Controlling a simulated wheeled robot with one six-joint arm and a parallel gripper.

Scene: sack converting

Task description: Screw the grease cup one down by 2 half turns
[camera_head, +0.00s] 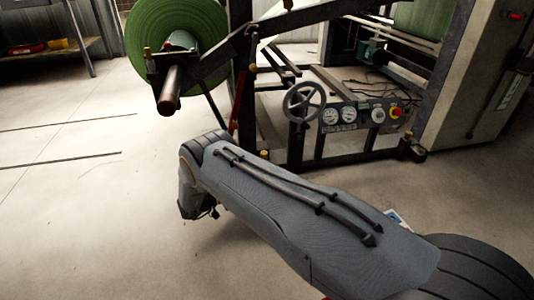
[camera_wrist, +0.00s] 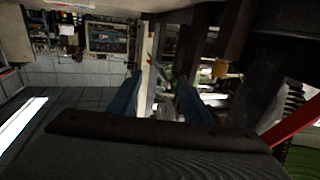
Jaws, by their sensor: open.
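My gripper (camera_wrist: 158,92) shows in the wrist view as two blue fingers standing apart, with nothing held between them. In the head view my arm reaches to the left and bends down at its far end; the fingertips cannot be made out there. A small brass-coloured cup (camera_wrist: 220,69) sits on a dark machine part to the right of the fingers in the wrist view, apart from them. In the head view small brass-coloured fittings show on the dark frame, one (camera_head: 253,67) on the upright and one (camera_head: 265,154) lower down. I cannot tell which is grease cup one.
A green roll (camera_head: 150,25) on a dark shaft (camera_head: 170,92) stands at the upper left. A handwheel (camera_head: 303,102) and a gauge panel (camera_head: 355,115) with a red button stand right of the frame. A red bar (camera_wrist: 295,120) is at the wrist view's right. The left floor is mostly clear.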

